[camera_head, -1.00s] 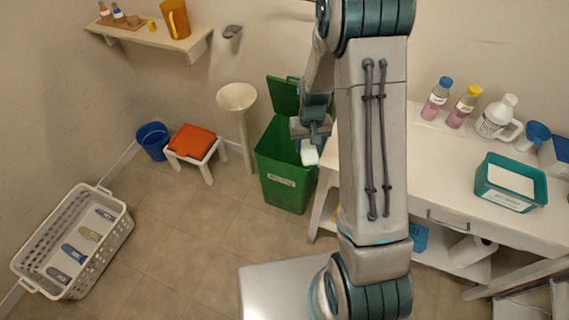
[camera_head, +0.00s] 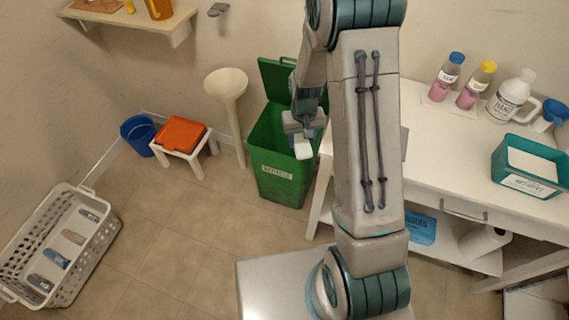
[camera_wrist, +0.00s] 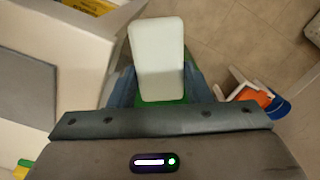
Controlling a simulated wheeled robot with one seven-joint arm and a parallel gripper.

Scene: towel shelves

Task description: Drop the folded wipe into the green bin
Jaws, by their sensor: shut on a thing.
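The folded wipe (camera_head: 302,148) is a small white block held at the tip of my gripper (camera_head: 303,133). In the wrist view the white wipe (camera_wrist: 158,58) sits between the two fingers, with a strip of green below it. My gripper is shut on it. The green bin (camera_head: 284,178) stands on the floor left of the white table, its lid (camera_head: 279,78) tilted up at the back. In the head view the wipe overlaps the bin's opening and right side; its exact height above the rim is hard to tell.
A white table (camera_head: 440,165) with bottles and a teal tub (camera_head: 525,180) stands close right of the bin. A cream funnel-topped stand (camera_head: 226,85) is on the left. Beyond it are a white stool (camera_head: 188,158) with an orange cloth, a blue bucket (camera_head: 139,135) and a white basket (camera_head: 75,270).

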